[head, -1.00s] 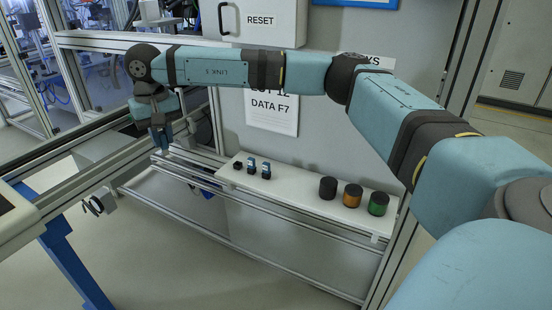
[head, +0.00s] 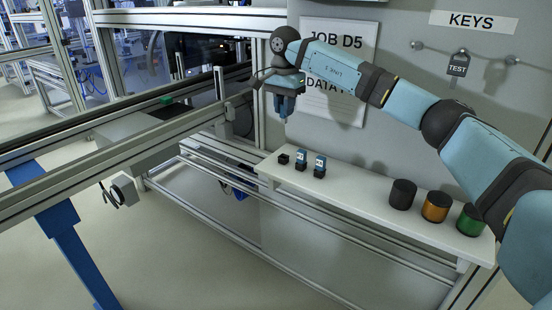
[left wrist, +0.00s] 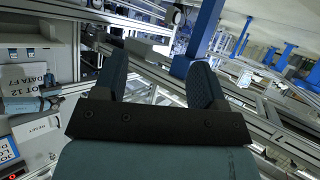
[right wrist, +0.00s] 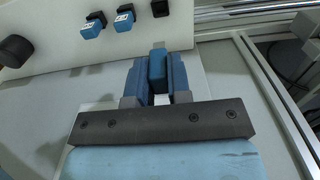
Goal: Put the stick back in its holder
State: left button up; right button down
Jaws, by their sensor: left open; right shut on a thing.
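My right gripper (head: 285,108) is shut on a blue stick and holds it above the left end of the white shelf. In the right wrist view the stick (right wrist: 158,66) sits between the fingers, its metal tip pointing away. An empty black holder (head: 284,158) stands at the shelf's left end, below the gripper; it also shows in the right wrist view (right wrist: 160,8). The stick is apart from it. Two similar sticks (head: 301,157) (head: 320,162) stand in neighbouring black holders. My left gripper (left wrist: 158,78) is open and empty, and out of the head view.
Black, orange and green round pots (head: 403,194) (head: 436,206) (head: 471,219) stand at the right of the shelf (head: 350,203). A metal rail (head: 130,148) runs left of the shelf. A key tagged TEST (head: 458,65) hangs on the wall. The shelf's middle is clear.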

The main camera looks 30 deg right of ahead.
aim_at(285, 123)
jog(key=shift+w+f, duration=0.1)
jog(key=shift+f, duration=0.25)
notch_tip(285, 123, down, 4)
jog(key=shift+f+b, duration=0.1)
jog(key=shift+b, duration=0.55)
notch_tip(285, 123, down, 5)
jog(key=shift+f+b, duration=0.1)
jog(key=shift+b, duration=0.45)
pick_arm(q)
jog(key=shift+w+d+r+t+h, duration=0.2)
jog(key=shift+w+d+r+t, duration=0.15)
jog(key=shift+r, duration=0.3)
jog(key=shift+w+d+r+t+h, duration=0.2)
jog(key=shift+d+r+t, duration=0.1)
jog(key=shift+r, duration=0.3)
jog(key=shift+w+d+r+t+h, duration=0.2)
jog(key=shift+w+d+r+t, duration=0.15)
jog(key=shift+r, duration=0.3)
pick_arm(e)
jog(key=shift+f, duration=0.55)
pick_arm(q)
jog(key=shift+s+a+f, duration=0.1)
jog(key=shift+s+f, duration=0.05)
jog(key=shift+f, duration=0.3)
pick_arm(e)
jog(key=c, duration=1.1)
grip_release()
jog(key=shift+o, duration=0.2)
